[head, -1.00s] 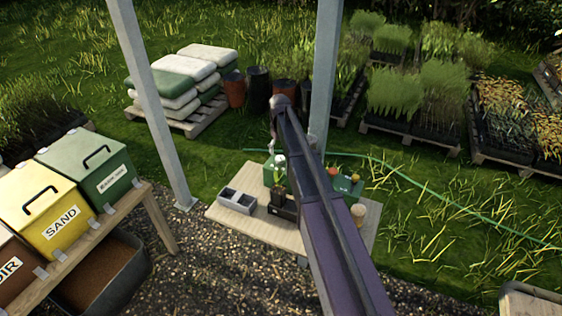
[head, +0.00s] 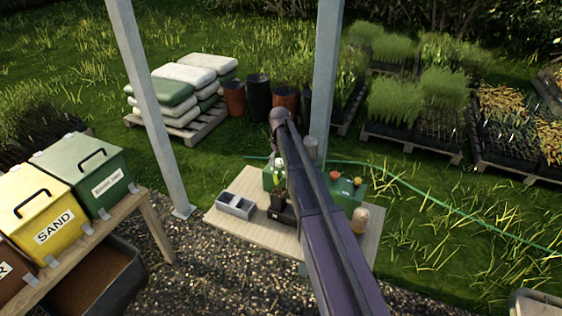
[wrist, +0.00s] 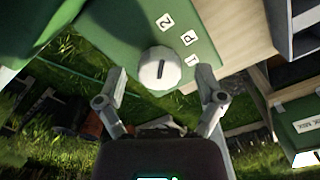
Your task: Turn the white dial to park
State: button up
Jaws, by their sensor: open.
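In the wrist view the white dial (wrist: 159,70) sits on a green panel (wrist: 215,28), with a short dark mark on its face. Labels 2, P (wrist: 189,38) and 1 stand on the panel above and right of it. The mark runs roughly up and down in the picture; I cannot tell for certain which label it points to. My gripper (wrist: 160,72) is open, with one finger on each side of the dial in the picture. Contact with the dial is not clear. In the head view my arm hides the dial; the green box (head: 354,192) shows beside the arm.
The box stands on a wooden table (head: 232,232) with a grey divided tray (head: 236,205), a potted plant and a tan jar (head: 360,220). A post (head: 325,85) rises behind the table. A yellow sand bin (head: 42,208) is at left.

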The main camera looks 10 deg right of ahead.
jog(key=c, duration=1.1)
jog(key=shift+d, duration=0.1)
jog(key=shift+c, duration=0.2)
jog(key=shift+m, duration=0.5)
jog(key=m, duration=0.3)
jog(key=shift+m, duration=0.3)
jog(key=m, duration=0.4)
